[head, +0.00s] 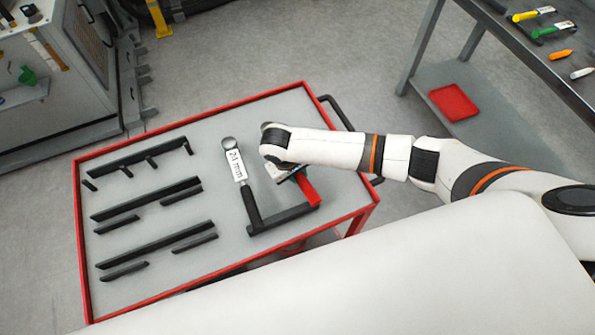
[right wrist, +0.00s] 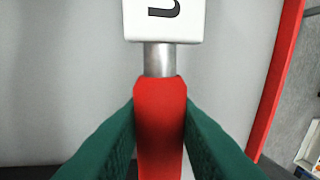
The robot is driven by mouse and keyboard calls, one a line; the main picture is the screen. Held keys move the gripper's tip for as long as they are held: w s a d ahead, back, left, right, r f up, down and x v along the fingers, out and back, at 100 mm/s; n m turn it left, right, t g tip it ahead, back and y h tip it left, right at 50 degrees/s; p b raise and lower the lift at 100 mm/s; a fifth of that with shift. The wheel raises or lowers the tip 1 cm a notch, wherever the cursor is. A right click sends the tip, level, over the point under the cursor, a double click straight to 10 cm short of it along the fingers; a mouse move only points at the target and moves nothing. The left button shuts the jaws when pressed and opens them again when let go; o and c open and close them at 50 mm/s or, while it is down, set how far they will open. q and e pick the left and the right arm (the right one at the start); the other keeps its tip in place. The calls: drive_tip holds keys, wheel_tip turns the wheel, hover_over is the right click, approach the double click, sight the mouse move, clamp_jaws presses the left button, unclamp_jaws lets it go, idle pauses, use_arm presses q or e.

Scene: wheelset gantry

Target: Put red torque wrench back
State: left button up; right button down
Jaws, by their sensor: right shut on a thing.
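The red torque wrench shows its red handle (head: 307,189) below my right gripper (head: 290,172) in the head view, over the right part of the cart top; my arm hides its upper part. In the right wrist view the red handle (right wrist: 160,115) sits between my green gripper fingers, with a metal shaft and a white labelled block above it. My right gripper is shut on it. The handle's lower end is close to the end of a black bar (head: 283,217); I cannot tell whether they touch. My left gripper is not in view.
The red-rimmed cart (head: 222,107) holds several black bars on its left half. A black-handled wrench labelled 24 mm (head: 238,165) lies just left of my gripper. A dark workbench (head: 540,55) with tools is at upper right, with a red tray (head: 453,103) on its lower shelf.

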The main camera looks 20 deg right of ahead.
drive_tip(key=shift+f, duration=0.1)
drive_tip(key=c, duration=1.1)
unclamp_jaws()
drive_tip(key=b+v, duration=0.2)
drive_tip(key=v, duration=1)
drive_tip(key=shift+b, duration=0.3)
